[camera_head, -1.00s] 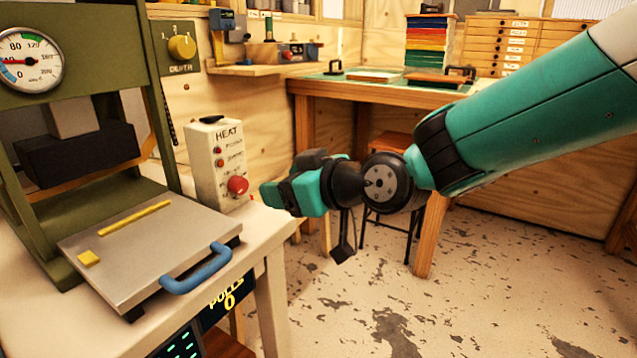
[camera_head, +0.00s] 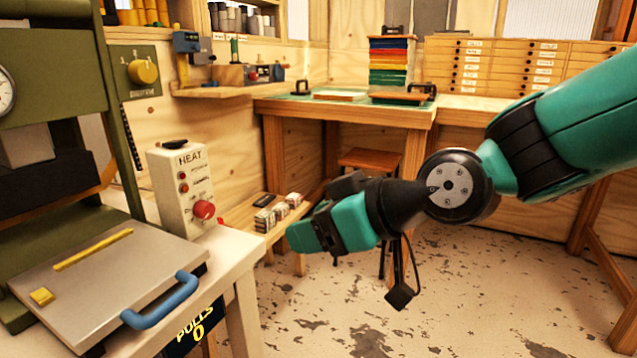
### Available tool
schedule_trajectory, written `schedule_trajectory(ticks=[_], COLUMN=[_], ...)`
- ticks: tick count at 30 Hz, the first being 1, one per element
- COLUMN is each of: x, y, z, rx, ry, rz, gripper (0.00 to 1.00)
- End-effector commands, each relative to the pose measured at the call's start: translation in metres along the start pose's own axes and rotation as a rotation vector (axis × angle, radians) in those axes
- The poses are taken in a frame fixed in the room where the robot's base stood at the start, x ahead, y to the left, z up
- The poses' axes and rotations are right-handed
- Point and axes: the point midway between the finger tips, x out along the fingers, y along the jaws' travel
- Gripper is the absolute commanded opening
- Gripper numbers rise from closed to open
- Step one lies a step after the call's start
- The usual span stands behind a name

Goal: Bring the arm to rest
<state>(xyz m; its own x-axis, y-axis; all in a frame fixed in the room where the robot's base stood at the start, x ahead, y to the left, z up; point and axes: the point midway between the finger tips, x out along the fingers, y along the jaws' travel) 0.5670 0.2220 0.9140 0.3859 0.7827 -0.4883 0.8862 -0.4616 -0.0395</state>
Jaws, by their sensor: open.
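My arm (camera_head: 590,115) reaches in from the upper right, teal with black joints. My gripper (camera_head: 318,232) is at its end, left of the picture's middle, pointing left and slightly down. It hangs in free air over the floor, right of the white bench with the press. The fingers are mostly hidden by the teal wrist housing, and I see nothing held. A dark part on a thin cable hangs below the wrist.
The press plate (camera_head: 105,285) with its blue handle (camera_head: 160,303) stands at the left. The heat box (camera_head: 182,190) is behind it. A low wooden shelf (camera_head: 240,212) with small boxes lies behind my gripper. A wooden table (camera_head: 345,110) and stool (camera_head: 370,160) stand at the back.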

Motion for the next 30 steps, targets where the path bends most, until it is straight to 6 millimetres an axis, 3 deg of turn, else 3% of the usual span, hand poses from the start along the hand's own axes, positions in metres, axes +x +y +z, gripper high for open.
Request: schedule_trajectory(ticks=[1, 6, 14, 16, 23, 30], x=[-0.023, -0.094, -0.184, -0.197, -0.225, -0.267], y=[-0.003, -0.023, -0.065, -0.066, -0.068, -0.071], z=[0.015, 0.078, 0.155, 0.131, 0.077, 0.002], rx=[0.048, 0.249, 0.515, 0.518, 0.514, 0.512], ry=[-0.079, -0.384, -0.747, -0.755, -0.753, -0.752], rz=[0.001, 0.007, 0.066, 0.063, 0.06, 0.06], gripper=[0.59, 0.59, 0.59, 0.59, 0.59, 0.59])
